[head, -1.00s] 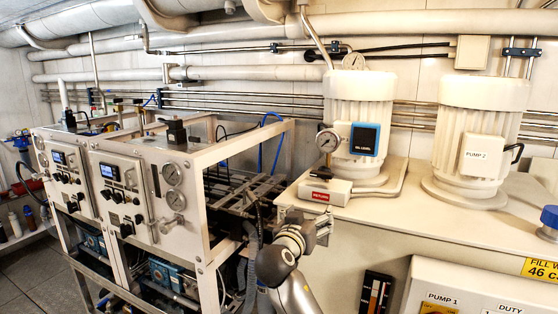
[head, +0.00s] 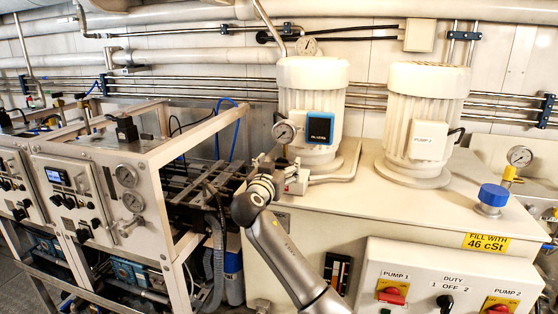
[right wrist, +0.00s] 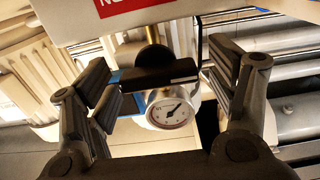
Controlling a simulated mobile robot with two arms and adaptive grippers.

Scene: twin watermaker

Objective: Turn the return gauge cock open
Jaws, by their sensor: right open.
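The return gauge (head: 284,132) stands with its white dial on the near side of the left pump motor. It also shows in the right wrist view (right wrist: 170,108). A black bar handle (right wrist: 150,76), which looks like the gauge cock's lever, lies crosswise in front of the dial, between my fingers but with gaps to them. A pale block with a red label (right wrist: 128,4) is at the top of that view; in the head view this block (head: 296,185) is partly hidden by my right gripper (head: 272,165). My right gripper is open and empty around the handle. My left gripper is out of view.
The left pump motor (head: 313,100) and the right pump motor (head: 425,115) stand on the pale tank top (head: 400,205). A framed gauge panel (head: 100,190) is at the left. A blue cap (head: 493,195) and another gauge (head: 519,156) are at the right.

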